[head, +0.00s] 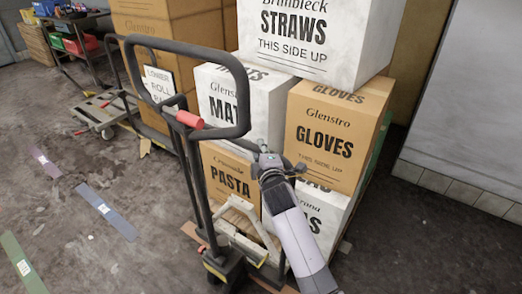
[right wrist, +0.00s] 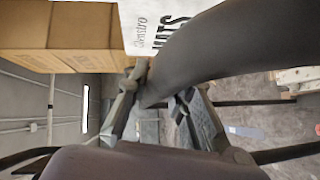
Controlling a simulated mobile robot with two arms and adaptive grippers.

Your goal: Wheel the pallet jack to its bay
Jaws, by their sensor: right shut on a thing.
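The pallet jack has a black loop handle (head: 247,95) with a red lever (head: 190,119) at its base. Its dark shaft (head: 203,190) runs down to a black base (head: 225,268) on the floor, in front of stacked boxes. My right gripper (head: 268,160) is at the lower right of the loop and is shut. In the right wrist view a thick dark curved handle bar (right wrist: 215,50) passes between the fingers of the right gripper (right wrist: 158,93). The exact contact is partly hidden. My left gripper is in neither view. I cannot pick out the bay for certain.
Stacked boxes, including a gloves box (head: 325,135) and a straws box (head: 300,40), stand close behind the handle. A low grey cart (head: 103,112) and a shelf with bins (head: 80,42) are at left. Blue tape (head: 104,210) marks the open floor. A grey wall (head: 470,100) is at right.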

